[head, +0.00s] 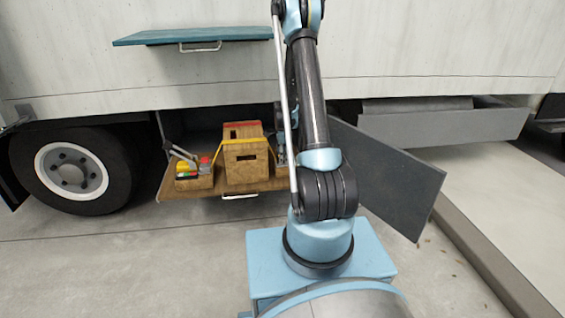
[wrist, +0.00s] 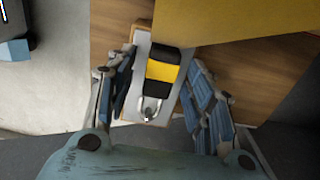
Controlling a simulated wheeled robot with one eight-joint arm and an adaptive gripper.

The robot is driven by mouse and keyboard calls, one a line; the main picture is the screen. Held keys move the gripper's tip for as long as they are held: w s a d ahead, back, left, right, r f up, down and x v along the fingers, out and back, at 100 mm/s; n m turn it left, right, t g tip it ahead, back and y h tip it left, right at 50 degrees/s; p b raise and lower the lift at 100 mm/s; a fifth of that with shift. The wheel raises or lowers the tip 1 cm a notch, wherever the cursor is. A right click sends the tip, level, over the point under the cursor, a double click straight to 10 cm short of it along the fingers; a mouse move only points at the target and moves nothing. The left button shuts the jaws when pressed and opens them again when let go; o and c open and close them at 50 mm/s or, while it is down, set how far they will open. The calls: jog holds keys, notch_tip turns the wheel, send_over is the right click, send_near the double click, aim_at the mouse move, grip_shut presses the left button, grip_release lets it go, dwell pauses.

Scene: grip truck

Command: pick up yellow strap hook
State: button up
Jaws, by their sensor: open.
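The yellow strap hook (wrist: 166,68) shows in the wrist view as a black and yellow piece with a metal hook at its lower end. It lies over a light grey strip with a wooden border. My gripper (wrist: 163,62) is open, with one blue finger on each side of the hook; contact cannot be made out. In the head view a yellow strap (head: 241,141) runs over a wooden crate (head: 245,171) on the truck's fold-down shelf. My gripper is mostly hidden behind my arm there, right of the crate.
A small open box with colourful items (head: 194,178) stands left of the crate on the shelf (head: 231,190). A truck wheel (head: 72,170) is further left. A grey panel (head: 390,180) hangs to the right. A teal flap (head: 195,35) juts out above. The floor in front is clear.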

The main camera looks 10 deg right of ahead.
jog(key=shift+f, duration=0.3)
grip_shut()
jog(key=shift+r, duration=0.1)
notch_tip(320, 180, up, 9)
jog(key=shift+r, duration=0.1)
jog(key=shift+d+r, duration=0.1)
jog(key=shift+r, duration=0.2)
jog(key=shift+d, duration=0.15)
jog(key=shift+d, duration=0.2)
jog(key=shift+r, duration=0.25)
